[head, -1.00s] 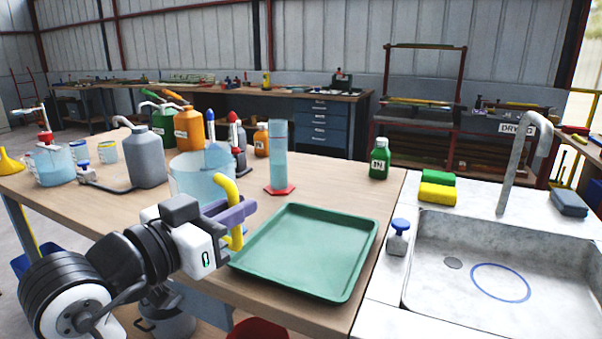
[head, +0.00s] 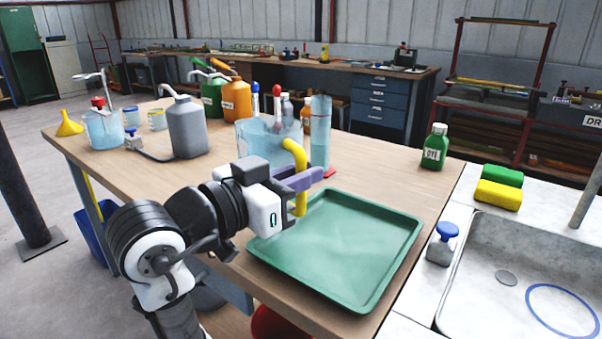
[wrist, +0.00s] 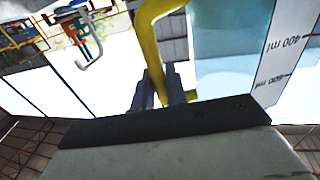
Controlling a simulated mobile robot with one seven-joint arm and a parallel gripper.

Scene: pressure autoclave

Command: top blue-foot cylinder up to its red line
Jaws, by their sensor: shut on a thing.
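My gripper (head: 308,181) is shut on the yellow handle (head: 299,160) of a clear jug (head: 262,140) that looks pale blue. The wrist view shows the jaws (wrist: 163,92) at the yellow handle (wrist: 150,42) and the jug wall (wrist: 225,45) with a 400 ml mark. My gripper hides the jug's base, so I cannot tell if it touches the bench. A tall pale-blue cylinder (head: 320,125) with a red foot (head: 329,173) stands just behind and right of the jug. I see no cylinder with a blue foot and no red line.
A green tray (head: 385,225) lies right of my gripper. A green bottle (head: 434,148), sponges (head: 498,194) and a sink (head: 480,245) are farther right. A grey pump bottle (head: 187,130), an orange bottle (head: 236,102) and droppers (head: 276,92) stand behind or left of the jug.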

